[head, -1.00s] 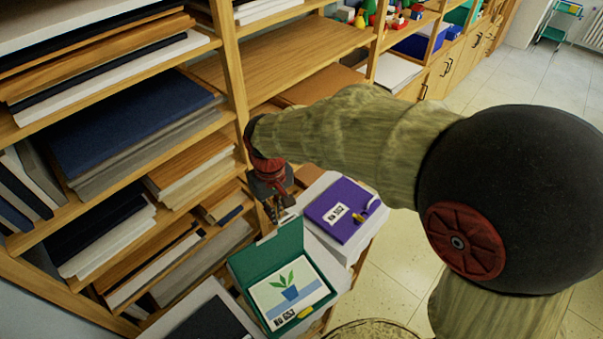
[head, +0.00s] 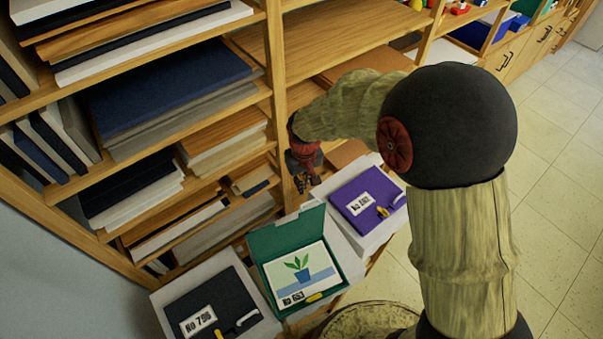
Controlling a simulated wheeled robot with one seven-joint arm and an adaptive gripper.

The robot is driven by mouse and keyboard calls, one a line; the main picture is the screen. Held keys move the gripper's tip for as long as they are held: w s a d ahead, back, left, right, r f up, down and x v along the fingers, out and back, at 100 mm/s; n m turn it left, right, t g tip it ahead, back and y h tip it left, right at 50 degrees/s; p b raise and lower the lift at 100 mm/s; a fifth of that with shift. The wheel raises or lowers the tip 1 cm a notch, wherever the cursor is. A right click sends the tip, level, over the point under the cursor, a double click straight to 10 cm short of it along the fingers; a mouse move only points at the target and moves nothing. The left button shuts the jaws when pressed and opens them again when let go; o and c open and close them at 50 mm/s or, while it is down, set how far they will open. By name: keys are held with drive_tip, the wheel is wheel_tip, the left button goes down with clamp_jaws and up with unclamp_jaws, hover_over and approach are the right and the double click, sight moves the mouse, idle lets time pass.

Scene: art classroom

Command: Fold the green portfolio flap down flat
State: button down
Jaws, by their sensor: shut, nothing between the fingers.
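The green portfolio (head: 341,270) lies on a pale surface in front of the shelves. Its green flap (head: 284,233) stands raised along the back edge. Inside shows a card with a plant in a blue pot (head: 300,268), with a number label and a yellow piece at the front edge. My gripper (head: 304,187) is shut and empty, pointing down just behind and above the flap's top edge. A small gap seems to show between them, but I cannot tell the depth.
A purple portfolio (head: 385,192) lies closed to the right, and a dark one (head: 208,292) closed to the left. Wooden shelves (head: 267,110) with stacked boards rise close behind my gripper. The tiled floor (head: 555,220) at right is clear.

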drive_tip(key=shift+s+d+r, duration=0.2)
drive_tip(key=shift+s, duration=0.3)
drive_tip(key=shift+s+d+r, duration=0.15)
drive_tip(key=shift+s+r, duration=0.05)
drive_tip(key=shift+s, duration=0.3)
drive_tip(key=shift+s+d+r, duration=0.2)
drive_tip(key=shift+s, duration=0.3)
drive_tip(key=shift+s, duration=0.1)
